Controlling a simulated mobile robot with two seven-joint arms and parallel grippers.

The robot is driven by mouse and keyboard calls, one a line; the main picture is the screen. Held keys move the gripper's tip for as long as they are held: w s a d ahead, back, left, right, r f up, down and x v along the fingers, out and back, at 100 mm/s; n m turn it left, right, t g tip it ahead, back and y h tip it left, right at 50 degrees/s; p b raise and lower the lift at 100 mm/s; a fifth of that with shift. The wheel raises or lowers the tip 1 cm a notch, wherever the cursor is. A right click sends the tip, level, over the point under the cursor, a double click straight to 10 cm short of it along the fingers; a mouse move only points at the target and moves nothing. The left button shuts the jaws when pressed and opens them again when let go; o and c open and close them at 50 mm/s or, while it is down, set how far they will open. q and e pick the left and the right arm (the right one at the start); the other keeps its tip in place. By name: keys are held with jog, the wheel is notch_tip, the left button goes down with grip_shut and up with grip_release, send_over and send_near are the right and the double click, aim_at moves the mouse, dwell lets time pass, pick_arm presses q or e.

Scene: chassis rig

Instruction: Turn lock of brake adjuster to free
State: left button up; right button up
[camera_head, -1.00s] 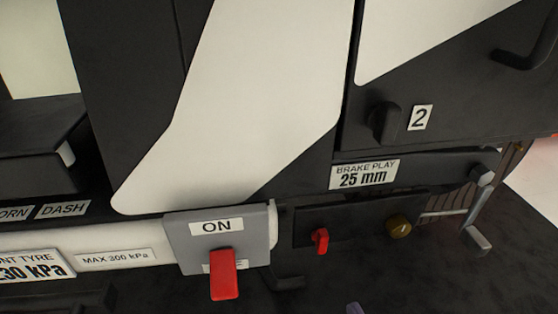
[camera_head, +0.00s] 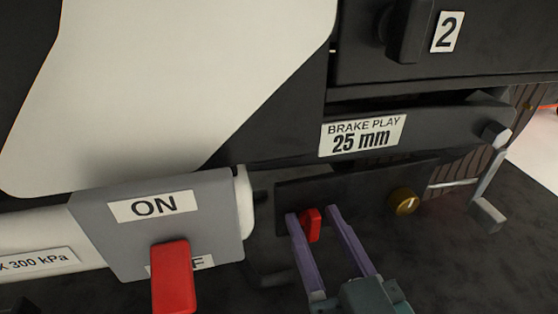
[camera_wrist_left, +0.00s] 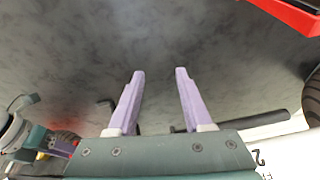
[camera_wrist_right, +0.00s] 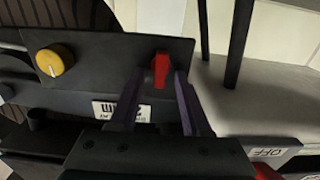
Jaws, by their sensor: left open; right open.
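The brake adjuster is a dark panel (camera_head: 360,190) below the "BRAKE PLAY 25 mm" label (camera_head: 361,135). It carries a small red lock lever (camera_head: 313,226) and a round brass knob (camera_head: 402,202) to its right. My right gripper (camera_head: 314,210) is open, with its purple fingers on either side of the red lever. In the right wrist view the red lever (camera_wrist_right: 160,70) sits between the fingertips, and the yellow knob (camera_wrist_right: 54,60) is to the left. I cannot tell whether the fingers touch the lever. My left gripper (camera_wrist_left: 160,72) is open and empty over grey floor.
A grey switch box (camera_head: 150,225) with a big red lever (camera_head: 173,280) and an "ON" label stands left of the adjuster. A black handle (camera_head: 408,28) beside a "2" label is above. A metal pedal (camera_head: 487,214) is at the right.

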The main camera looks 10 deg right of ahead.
grip_shut()
dwell(0.4)
jog(key=shift+m, duration=0.3)
jog(key=m, duration=0.3)
jog(key=shift+d+m+p, duration=0.2)
jog(key=shift+m+p, duration=0.2)
jog(key=shift+d+f+m+b, duration=0.1)
jog(key=shift+f+m+b, duration=0.15)
jog(key=shift+m, duration=2)
jog(key=shift+d+f+m+b, duration=0.15)
jog(key=shift+m+b, duration=0.05)
jog(key=shift+m, duration=2)
jog(key=shift+d+f+m+b, duration=0.1)
jog(key=shift+f+m+b, duration=0.15)
jog(key=shift+m, duration=2)
jog(key=shift+w+r, duration=0.1)
